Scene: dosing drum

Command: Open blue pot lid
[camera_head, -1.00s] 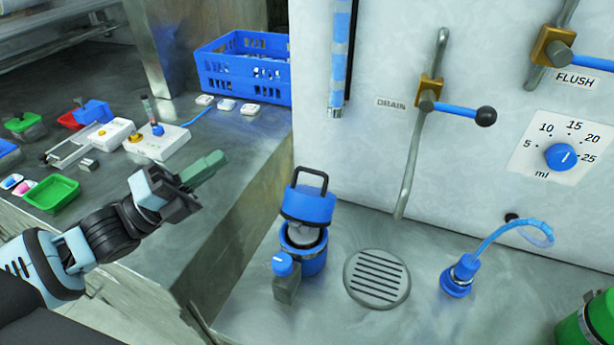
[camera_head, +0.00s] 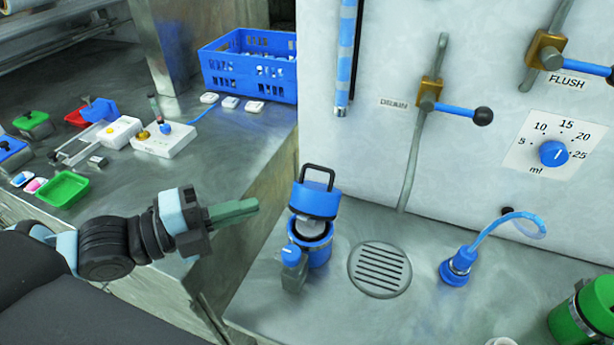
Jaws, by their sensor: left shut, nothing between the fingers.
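The blue pot (camera_head: 318,252) stands on the metal bench, left of the round drain grate. Its blue lid (camera_head: 315,200), with a black loop handle (camera_head: 317,176), is raised and tilted up at the back of the pot, so the pot's mouth shows. A small grey bottle with a blue cap (camera_head: 293,268) stands right in front of the pot and hides part of it. My left gripper (camera_head: 236,212) is shut and empty, left of the pot and apart from it, its greenish fingers pointing right toward the lid. My right gripper is not in view.
A round drain grate (camera_head: 380,270) lies right of the pot. A blue hose nozzle (camera_head: 459,266) stands farther right, with a green container (camera_head: 585,315) at the right edge. The drain lever (camera_head: 455,109) sticks out from the wall. A blue crate (camera_head: 248,66) stands on the left counter.

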